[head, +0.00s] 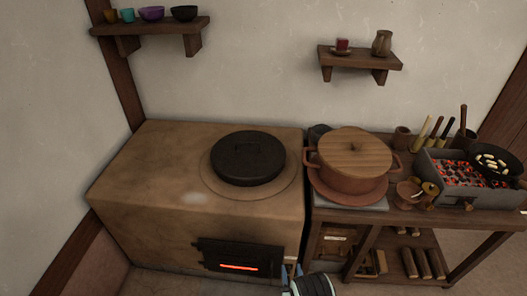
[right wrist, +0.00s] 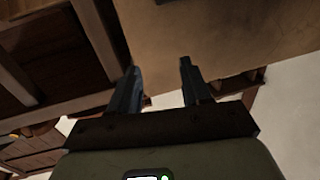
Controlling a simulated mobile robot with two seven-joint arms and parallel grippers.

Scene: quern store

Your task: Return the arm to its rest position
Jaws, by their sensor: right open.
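My right gripper (head: 291,271) shows at the bottom edge of the head view, just right of the stove's glowing fire opening (head: 238,267). Only its fingertips and part of the dark wrist show there. In the right wrist view the gripper (right wrist: 160,66) has its two dark fingers apart, with nothing between them. A tan surface lies beyond the fingertips in that view. My left gripper is in neither view.
A clay stove (head: 155,180) with a black lid (head: 248,158) stands left of a wooden table (head: 395,222). A lidded clay pot (head: 352,185), a charcoal grill (head: 480,195) and a pan (head: 508,172) are on the table. Two wall shelves hold cups. Logs (head: 422,264) lie below the table.

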